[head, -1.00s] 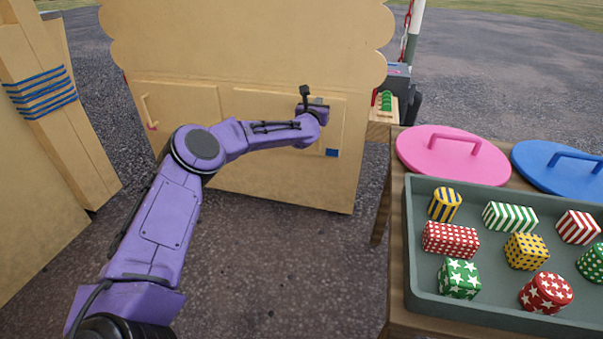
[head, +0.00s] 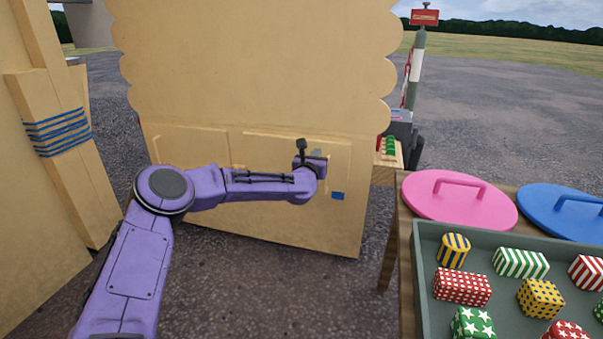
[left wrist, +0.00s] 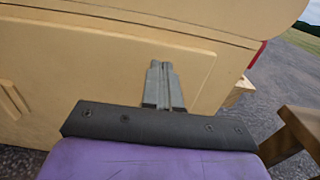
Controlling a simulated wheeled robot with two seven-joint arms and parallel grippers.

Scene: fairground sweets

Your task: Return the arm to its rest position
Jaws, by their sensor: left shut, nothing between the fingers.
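My left arm, purple, comes in from the lower left in the head view and bends at the elbow to the right. My left gripper (head: 317,155) is at its far end, in front of the tan panelled board. In the left wrist view the gripper's grey fingers (left wrist: 163,88) are together with nothing between them, and they point at the board's panel. I cannot tell from the views how far the fingertips are from the board. My right gripper is not in view.
The tan board (head: 260,70) stands upright ahead. At right a wooden table bears a grey tray (head: 424,300) of several patterned sweets, a pink lid (head: 425,200) and a blue lid (head: 540,200). A tan post with blue bands (head: 85,170) stands at left. Paved ground lies between.

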